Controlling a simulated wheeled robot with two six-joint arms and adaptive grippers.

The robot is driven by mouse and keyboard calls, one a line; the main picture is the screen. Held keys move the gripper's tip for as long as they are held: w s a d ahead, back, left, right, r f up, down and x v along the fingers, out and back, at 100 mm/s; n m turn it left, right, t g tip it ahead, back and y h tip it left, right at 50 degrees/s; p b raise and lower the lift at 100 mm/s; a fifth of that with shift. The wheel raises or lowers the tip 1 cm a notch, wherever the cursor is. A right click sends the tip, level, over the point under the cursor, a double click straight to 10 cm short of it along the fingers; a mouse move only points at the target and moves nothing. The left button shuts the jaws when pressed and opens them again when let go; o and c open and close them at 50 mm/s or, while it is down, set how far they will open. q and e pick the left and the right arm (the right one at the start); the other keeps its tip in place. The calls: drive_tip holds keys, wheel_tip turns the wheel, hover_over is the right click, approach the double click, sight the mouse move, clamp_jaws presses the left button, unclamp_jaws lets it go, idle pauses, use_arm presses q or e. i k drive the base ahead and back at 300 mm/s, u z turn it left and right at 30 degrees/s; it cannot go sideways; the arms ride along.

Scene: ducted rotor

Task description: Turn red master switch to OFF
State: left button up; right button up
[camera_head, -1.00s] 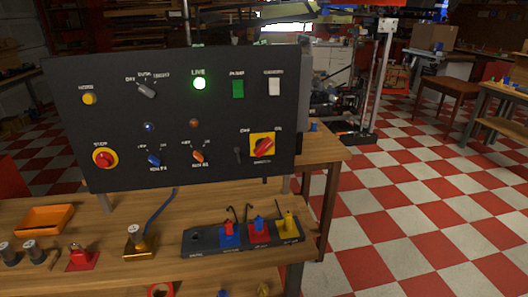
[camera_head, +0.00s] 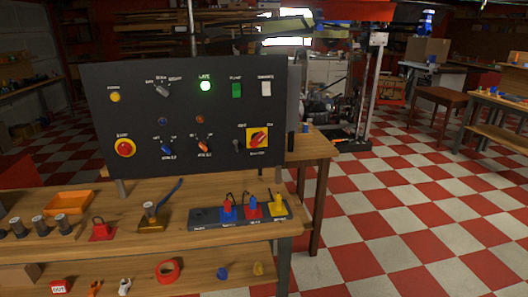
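The red master switch (camera_head: 257,138) is a red rotary handle on a yellow square plate at the lower right of the black control panel (camera_head: 185,105). Its handle sits tilted, and its small labels are too blurred to read surely. A small dark key-like part (camera_head: 236,146) is just left of it. The green LIVE lamp (camera_head: 205,86) at the top of the panel is lit. Neither of my grippers shows in the head view, so nothing of mine touches the panel.
The panel stands on a wooden workbench (camera_head: 150,245). On the bench are an orange tray (camera_head: 69,201), several metal-topped parts and a dark rack (camera_head: 210,218) holding blue, red and yellow padlock-like pieces. A lower shelf holds a red tape ring (camera_head: 168,271). The checkered floor (camera_head: 400,220) at right is clear.

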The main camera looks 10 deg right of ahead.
sight(257, 138)
drive_tip(key=z, duration=0.6)
drive_tip(key=i, duration=0.55)
drive_tip(key=z, duration=0.45)
